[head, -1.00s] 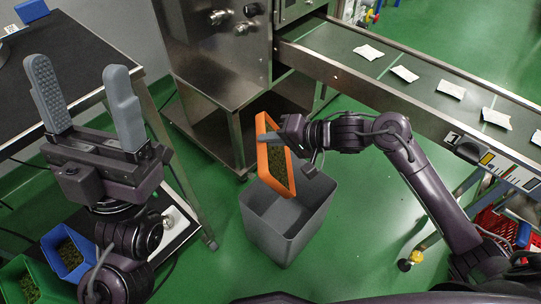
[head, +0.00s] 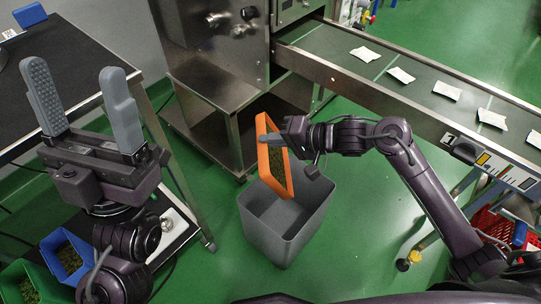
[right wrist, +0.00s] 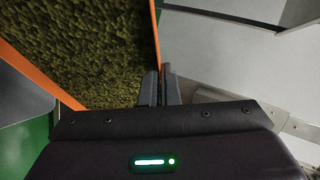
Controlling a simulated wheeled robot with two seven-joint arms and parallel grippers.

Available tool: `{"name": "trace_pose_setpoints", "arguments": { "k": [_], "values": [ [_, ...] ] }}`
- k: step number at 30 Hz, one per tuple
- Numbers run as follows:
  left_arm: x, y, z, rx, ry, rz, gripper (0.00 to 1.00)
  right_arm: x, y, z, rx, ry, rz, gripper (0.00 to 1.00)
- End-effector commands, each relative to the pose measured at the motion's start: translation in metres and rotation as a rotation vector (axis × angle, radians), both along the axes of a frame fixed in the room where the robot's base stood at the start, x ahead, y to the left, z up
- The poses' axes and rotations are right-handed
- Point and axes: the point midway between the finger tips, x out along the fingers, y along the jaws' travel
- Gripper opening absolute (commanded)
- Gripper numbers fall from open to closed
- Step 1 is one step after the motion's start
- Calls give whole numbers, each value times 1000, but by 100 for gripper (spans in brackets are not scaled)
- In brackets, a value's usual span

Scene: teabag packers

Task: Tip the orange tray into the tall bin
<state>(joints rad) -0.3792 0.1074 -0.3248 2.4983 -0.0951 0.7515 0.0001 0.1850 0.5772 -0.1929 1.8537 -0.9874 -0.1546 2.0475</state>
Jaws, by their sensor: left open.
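The orange tray (head: 262,160) is held steeply tilted above the tall grey bin (head: 272,240) in the head view. Its lower end is over the bin opening. Green-brown tea leaves (right wrist: 90,45) still cover its inside in the right wrist view. My right gripper (head: 268,138) is shut on the tray's rim, which also shows as an orange edge in the right wrist view (right wrist: 40,72). The visible part of the bin's inside looks empty. My left gripper (head: 80,88) is open and empty, raised at the left, away from the tray.
A steel machine (head: 215,55) stands behind the bin, with a conveyor (head: 420,85) carrying several white teabags at the right. A dark table (head: 75,60) is at left. Blue (head: 88,262) and green (head: 45,285) containers of leaves sit at lower left. Green floor is clear right of the bin.

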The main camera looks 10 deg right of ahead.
Motion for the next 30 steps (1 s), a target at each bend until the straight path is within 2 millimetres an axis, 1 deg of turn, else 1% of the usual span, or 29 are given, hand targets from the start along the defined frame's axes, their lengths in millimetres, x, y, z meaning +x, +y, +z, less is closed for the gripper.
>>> {"name": "trace_pose_setpoints", "arguments": {
  "k": [1, 15, 30],
  "values": [
    [0, 0, 3, 0, 0, 0, 67, -1, -2, 2, 15, 1, 0, 0],
    [0, 0, 14, 0, 0, 0, 67, -2, -19, 7, 141, -17, -1, 0],
    [0, 0, 14, 0, 0, 0, 67, -2, -20, 7, 152, -21, 0, 0]
  ]
}}
